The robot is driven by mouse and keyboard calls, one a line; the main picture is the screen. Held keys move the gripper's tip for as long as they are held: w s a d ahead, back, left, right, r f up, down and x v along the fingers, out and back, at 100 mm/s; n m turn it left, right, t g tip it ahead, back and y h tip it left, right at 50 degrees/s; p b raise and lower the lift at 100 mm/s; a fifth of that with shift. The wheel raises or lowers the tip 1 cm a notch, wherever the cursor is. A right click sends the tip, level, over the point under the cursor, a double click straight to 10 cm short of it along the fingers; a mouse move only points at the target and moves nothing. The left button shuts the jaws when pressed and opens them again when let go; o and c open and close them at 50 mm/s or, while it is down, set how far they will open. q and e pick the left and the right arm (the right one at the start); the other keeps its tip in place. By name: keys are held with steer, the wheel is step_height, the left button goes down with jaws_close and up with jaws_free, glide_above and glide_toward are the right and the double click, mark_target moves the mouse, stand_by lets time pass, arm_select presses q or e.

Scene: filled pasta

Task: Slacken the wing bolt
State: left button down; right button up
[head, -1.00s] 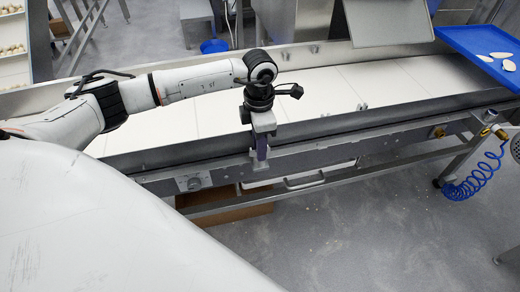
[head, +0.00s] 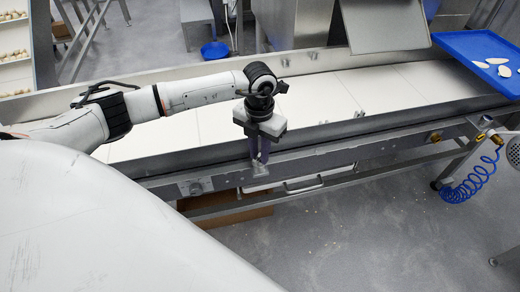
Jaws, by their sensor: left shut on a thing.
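My left gripper (head: 260,158) points down at the front side rail of the conveyor (head: 330,150). Its two dark fingers are shut on a small grey piece at the rail, the wing bolt (head: 260,169). The fingers cover most of the bolt, so its wings and thread cannot be made out. My right gripper is not in view.
The white conveyor belt (head: 375,92) runs behind the rail. A blue tray (head: 473,47) with pale pieces stands at the far right. A coiled blue hose (head: 470,187) hangs at the right. A round knob (head: 195,188) sits on the rail left of my gripper. The floor in front is free.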

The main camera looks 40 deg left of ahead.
arm_select(q)
steer(key=n, duration=0.2)
steer(key=shift+r+n+p, duration=0.1)
steer(key=shift+n+p, duration=0.2)
steer(key=shift+p, duration=0.05)
steer(key=shift+r+n+p, duration=0.1)
steer(key=shift+n+p, duration=0.4)
steer(key=shift+n, duration=0.5)
steer(key=n+p, duration=0.2)
steer(key=n, duration=0.1)
steer(key=c, duration=1.9)
jaws_free()
steer(key=shift+f+n, duration=0.2)
steer(key=shift+n, duration=0.2)
steer(key=o, duration=0.6)
steer(key=shift+b, duration=0.3)
steer(key=shift+r, duration=0.15)
